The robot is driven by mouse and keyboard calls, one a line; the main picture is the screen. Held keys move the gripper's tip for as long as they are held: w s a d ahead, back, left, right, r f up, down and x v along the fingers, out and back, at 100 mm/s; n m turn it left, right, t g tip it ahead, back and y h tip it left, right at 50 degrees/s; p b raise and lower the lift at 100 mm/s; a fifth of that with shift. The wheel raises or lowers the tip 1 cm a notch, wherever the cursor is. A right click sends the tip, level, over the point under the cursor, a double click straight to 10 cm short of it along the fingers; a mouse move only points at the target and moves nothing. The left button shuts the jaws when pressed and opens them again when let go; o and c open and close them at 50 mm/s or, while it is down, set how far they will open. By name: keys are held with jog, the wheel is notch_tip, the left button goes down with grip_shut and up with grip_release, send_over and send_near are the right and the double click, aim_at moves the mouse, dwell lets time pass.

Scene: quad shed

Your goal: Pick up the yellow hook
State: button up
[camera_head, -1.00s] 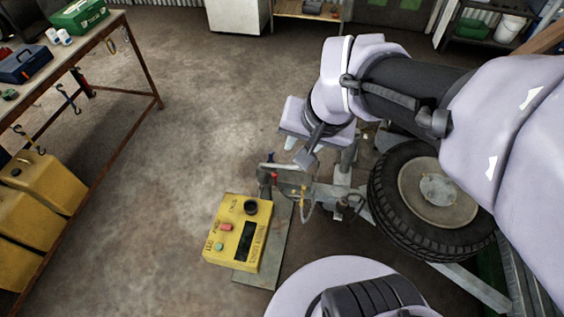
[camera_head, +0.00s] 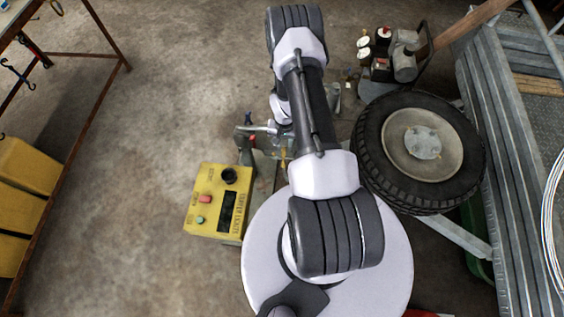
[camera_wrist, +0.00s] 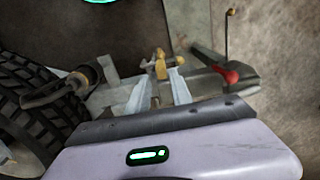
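The yellow hook (camera_wrist: 160,66) shows in the wrist view, a small yellow piece at the grey metal assembly (camera_wrist: 205,105). It lies just beyond my gripper (camera_wrist: 159,88), between the lines of its two pale fingers. The fingers are apart with a gap between them, and I see nothing gripped. In the head view a small yellow piece, likely the hook (camera_head: 283,158), shows left of my arm by the metal assembly (camera_head: 258,135). My fingers are hidden behind my arm there.
A yellow control box (camera_head: 217,203) with red and green buttons stands left of the assembly. A tyre (camera_head: 420,148) stands close on the right and also shows in the wrist view (camera_wrist: 30,95). Floor at left is open.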

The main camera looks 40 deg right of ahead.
aim_at(284, 153)
notch_tip(284, 153, down, 8)
jog(key=b, duration=0.3)
jog(key=shift+w, duration=0.1)
jog(key=shift+r, duration=0.2)
grip_shut()
